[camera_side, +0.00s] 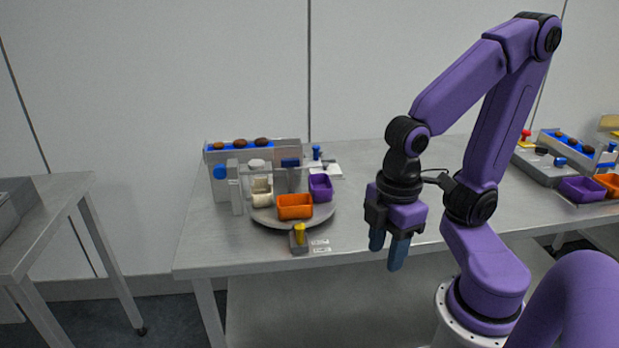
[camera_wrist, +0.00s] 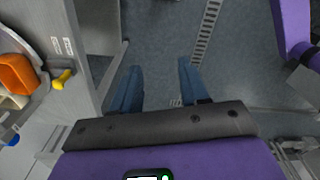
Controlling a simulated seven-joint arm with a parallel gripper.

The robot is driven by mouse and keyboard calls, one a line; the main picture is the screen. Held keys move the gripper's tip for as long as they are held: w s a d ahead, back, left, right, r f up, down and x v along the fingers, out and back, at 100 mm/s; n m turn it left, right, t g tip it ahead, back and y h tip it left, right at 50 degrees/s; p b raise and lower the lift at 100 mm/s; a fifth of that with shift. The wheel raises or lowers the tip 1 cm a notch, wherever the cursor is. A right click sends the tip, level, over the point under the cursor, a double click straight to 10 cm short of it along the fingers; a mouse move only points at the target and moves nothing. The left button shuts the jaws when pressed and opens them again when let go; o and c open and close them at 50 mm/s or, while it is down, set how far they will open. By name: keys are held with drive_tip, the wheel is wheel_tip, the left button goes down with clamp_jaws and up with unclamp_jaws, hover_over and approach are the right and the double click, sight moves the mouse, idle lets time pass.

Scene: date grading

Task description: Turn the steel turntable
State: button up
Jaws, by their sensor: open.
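The round steel turntable (camera_side: 329,212) lies on the steel table at left of centre in the side view. It carries an orange bin (camera_side: 295,207) at the front, a purple bin (camera_side: 320,187) at right and a cream bin (camera_side: 262,191) at left. In the wrist view the turntable's edge (camera_wrist: 34,52) and the orange bin (camera_wrist: 17,74) show at the far left. My gripper (camera_side: 393,254) is open and empty, pointing down in front of the table's front edge, to the right of the turntable and apart from it. Its blue fingers (camera_wrist: 158,85) hang over the floor in the wrist view.
A yellow-handled lever (camera_side: 299,234) stands just in front of the turntable; it also shows in the wrist view (camera_wrist: 62,79). A machine with a blue-edged tray (camera_side: 238,144) of brown dates stands behind. Another station with bins (camera_side: 580,189) is at far right. The table's middle is clear.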

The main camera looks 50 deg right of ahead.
drive_tip(key=w+r+m, duration=0.1)
drive_tip(key=w+r, duration=0.4)
drive_tip(key=w, duration=0.7)
drive_tip(key=w+r+m, duration=0.1)
drive_tip(key=w+r, duration=0.4)
drive_tip(key=w, duration=0.8)
wheel_tip(320, 180, up, 4)
drive_tip(key=r+m, duration=0.1)
hover_over(290, 159)
wheel_tip(290, 159, down, 18)
drive_tip(key=shift+r, duration=0.1)
clamp_jaws()
